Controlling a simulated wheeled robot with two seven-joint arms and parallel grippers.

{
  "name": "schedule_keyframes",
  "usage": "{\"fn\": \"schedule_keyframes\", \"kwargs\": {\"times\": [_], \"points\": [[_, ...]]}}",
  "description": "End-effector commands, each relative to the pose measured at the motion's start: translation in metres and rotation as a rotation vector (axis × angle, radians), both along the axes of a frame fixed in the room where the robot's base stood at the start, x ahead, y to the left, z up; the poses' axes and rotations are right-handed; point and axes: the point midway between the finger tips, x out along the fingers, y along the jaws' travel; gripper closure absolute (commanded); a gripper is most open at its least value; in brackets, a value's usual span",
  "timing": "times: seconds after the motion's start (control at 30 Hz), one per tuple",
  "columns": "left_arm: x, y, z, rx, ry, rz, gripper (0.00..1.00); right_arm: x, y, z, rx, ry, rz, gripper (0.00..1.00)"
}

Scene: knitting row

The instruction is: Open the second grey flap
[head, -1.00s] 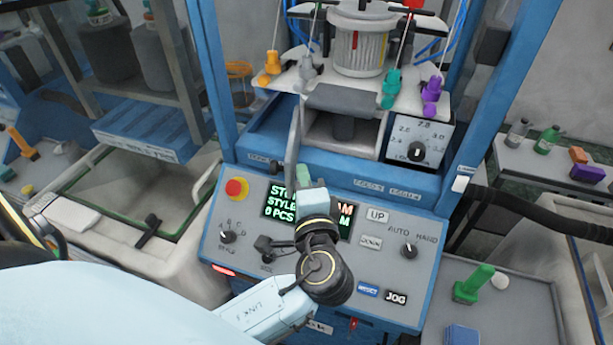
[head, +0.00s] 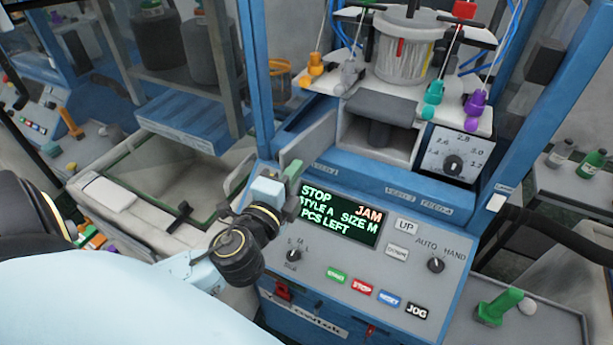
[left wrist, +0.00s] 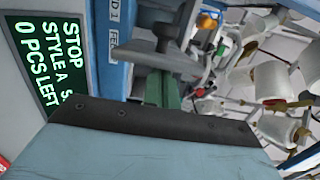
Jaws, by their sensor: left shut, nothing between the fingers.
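A second-from-left grey piece (head: 350,75) sits among the coloured yarn pieces on the machine's white shelf. A wide dark grey flap-like cover (head: 380,108) lies below that shelf, above a recess. A light grey upright plate (head: 310,145) stands left of the recess. I cannot tell which of these is the second grey flap. My left gripper (head: 292,172) is shut and empty, left of the display, in front of and below the upright plate. Its green fingertips show in the left wrist view (left wrist: 170,90); contact with the machine cannot be judged. My right gripper is not in view.
The display (head: 340,215) reads STOP and JAM. Buttons and knobs (head: 435,265) fill the panel. Orange (head: 316,65), teal (head: 434,95) and purple (head: 475,102) pieces line the shelf. A blue post (head: 255,80) rises at the left.

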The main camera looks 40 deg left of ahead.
Motion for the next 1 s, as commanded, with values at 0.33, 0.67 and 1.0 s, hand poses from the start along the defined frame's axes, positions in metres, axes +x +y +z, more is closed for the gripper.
{"fn": "schedule_keyframes", "kwargs": {"times": [0.33, 0.67, 1.0], "points": [[-0.001, 0.015, -0.001, 0.000, 0.001, -0.078, 1.00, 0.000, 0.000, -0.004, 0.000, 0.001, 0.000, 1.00], [-0.001, 0.015, 0.000, -0.001, 0.000, -0.079, 1.00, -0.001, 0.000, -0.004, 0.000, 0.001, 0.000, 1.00], [-0.002, -0.011, 0.001, -0.008, -0.002, -0.079, 1.00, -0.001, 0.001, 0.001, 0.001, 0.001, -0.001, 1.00]]}}
